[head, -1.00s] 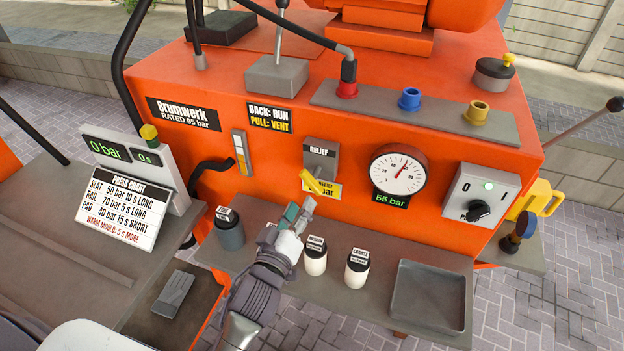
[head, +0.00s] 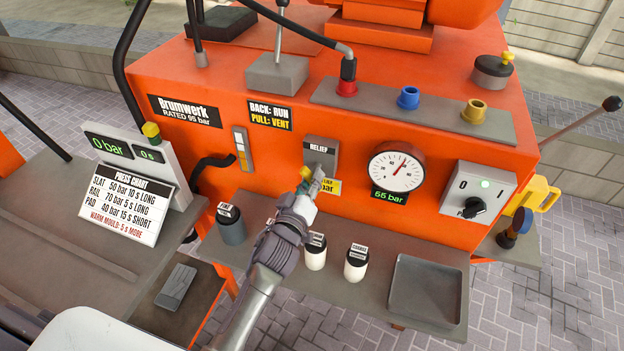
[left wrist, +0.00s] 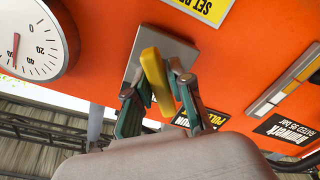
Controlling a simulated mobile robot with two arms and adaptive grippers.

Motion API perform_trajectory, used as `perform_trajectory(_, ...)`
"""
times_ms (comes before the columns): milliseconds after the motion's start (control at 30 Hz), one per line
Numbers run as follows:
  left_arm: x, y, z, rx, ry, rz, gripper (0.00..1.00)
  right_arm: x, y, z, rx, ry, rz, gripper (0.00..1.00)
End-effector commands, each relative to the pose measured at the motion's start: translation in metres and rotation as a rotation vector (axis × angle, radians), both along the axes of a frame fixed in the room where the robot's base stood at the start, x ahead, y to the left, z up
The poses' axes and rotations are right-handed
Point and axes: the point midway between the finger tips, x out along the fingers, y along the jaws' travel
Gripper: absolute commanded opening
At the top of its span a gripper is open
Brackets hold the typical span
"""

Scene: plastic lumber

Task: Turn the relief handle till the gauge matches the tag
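The yellow relief handle (left wrist: 154,62) stands on a grey plate (left wrist: 182,52) on the orange machine front. My left gripper (head: 309,179) is at the handle in the head view. In the left wrist view its two fingers (left wrist: 160,88) stand on either side of the handle, with a small gap visible, so it looks open around it. The round gauge (head: 397,167) is right of the handle, its red needle pointing up and slightly right.
A shelf below holds a grey jar (head: 230,224), two white jars, the right one (head: 356,263) in the clear, and a grey tray (head: 427,291). A switch box (head: 479,193) is right of the gauge. A press chart (head: 128,203) stands at the left.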

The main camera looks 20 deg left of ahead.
Motion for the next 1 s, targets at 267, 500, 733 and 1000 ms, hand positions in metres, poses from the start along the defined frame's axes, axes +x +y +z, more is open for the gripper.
perform_trajectory(267, -0.0002, -0.0001, 0.0001, 0.001, 0.0, 0.0, 0.0, 0.0, 0.0002, 0.0, 0.0, 0.0, 0.0, 0.79)
perform_trajectory(500, -0.0002, 0.0001, -0.0001, 0.042, -0.001, 0.0, 0.0, -0.0001, 0.0002, 0.0003, 0.0, 0.0, 0.0, 0.79)
perform_trajectory(733, -0.0001, 0.0005, 0.0, 0.175, -0.007, 0.001, 0.0, -0.0002, 0.0003, 0.0011, 0.0, -0.001, 0.0, 0.79)
perform_trajectory(1000, -0.0001, 0.0011, -0.0001, 0.421, -0.015, 0.001, 0.0, -0.0003, 0.0002, 0.0024, 0.0, 0.0, 0.0, 0.79)
